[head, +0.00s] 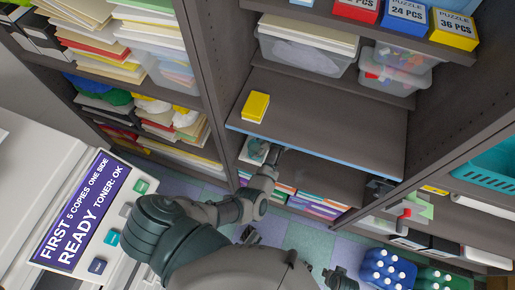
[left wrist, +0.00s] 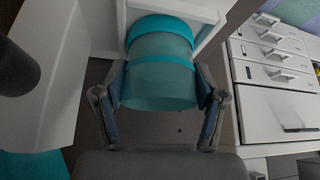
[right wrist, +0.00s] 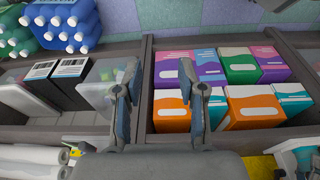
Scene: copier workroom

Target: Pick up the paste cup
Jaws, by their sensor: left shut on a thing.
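The paste cup (left wrist: 158,75) is a translucent teal cylinder with a brighter teal band at its far end. In the left wrist view it sits between the two fingers of my left gripper (left wrist: 160,104), which press on its sides. In the head view my left gripper (head: 270,160) reaches to the compartment under the blue-edged shelf, where the cup (head: 257,150) is partly hidden by shelf and gripper. My right gripper (right wrist: 160,72) is open and empty in the right wrist view, over a shelf bay.
A white frame or bin edge (left wrist: 205,42) stands close around the cup. A yellow box (head: 255,106) lies on the shelf (head: 330,125) above. Colourful boxes (right wrist: 245,107) fill the bay below my right gripper. A copier panel (head: 82,210) is at left, and blue bottles (head: 384,268) stand on the floor.

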